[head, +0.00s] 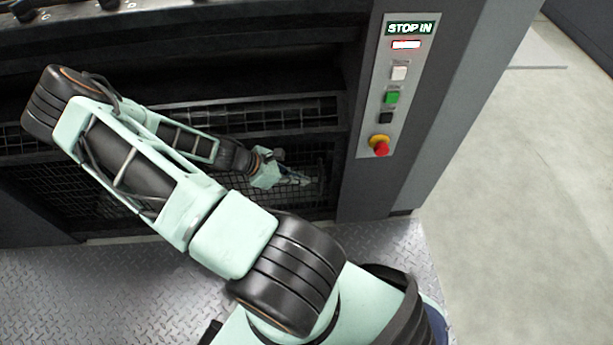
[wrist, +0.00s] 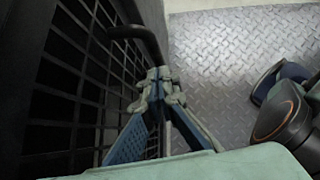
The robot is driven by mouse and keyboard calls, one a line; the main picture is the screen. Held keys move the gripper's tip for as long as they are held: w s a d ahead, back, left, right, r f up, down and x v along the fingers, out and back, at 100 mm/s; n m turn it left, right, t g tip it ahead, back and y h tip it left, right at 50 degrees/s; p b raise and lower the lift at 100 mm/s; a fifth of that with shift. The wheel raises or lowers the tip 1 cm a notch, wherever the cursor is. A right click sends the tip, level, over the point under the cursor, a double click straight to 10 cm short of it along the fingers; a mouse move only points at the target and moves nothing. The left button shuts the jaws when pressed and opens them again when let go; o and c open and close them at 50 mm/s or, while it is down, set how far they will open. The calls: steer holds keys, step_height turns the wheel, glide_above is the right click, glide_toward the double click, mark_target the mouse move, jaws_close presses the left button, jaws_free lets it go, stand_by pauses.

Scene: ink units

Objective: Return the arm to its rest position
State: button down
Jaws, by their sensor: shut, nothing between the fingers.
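My arm is pale green with black joints and stretches across the head view, bent at an elbow at the upper left. My gripper (head: 304,181) is in front of the dark mesh at the lower part of the machine, left of the button panel. In the wrist view my gripper (wrist: 158,78) shows with its blue-grey fingers brought together at the tips, shut with nothing between them. A dark curved bar (wrist: 140,34) lies just beyond the fingertips; I cannot tell whether they touch it.
The dark machine's mesh (wrist: 75,75) is close on the gripper's left in the wrist view. A panel (head: 366,140) carries a lit sign, several buttons and a red knob (head: 381,148). The tread-plate floor (wrist: 220,60) is clear beside the gripper. Bare concrete (head: 520,220) lies to the right.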

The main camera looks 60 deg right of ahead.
steer(key=p+v, duration=0.3)
steer(key=v, duration=0.7)
steer(key=shift+w+a, duration=0.3)
steer(key=shift+w, duration=0.05)
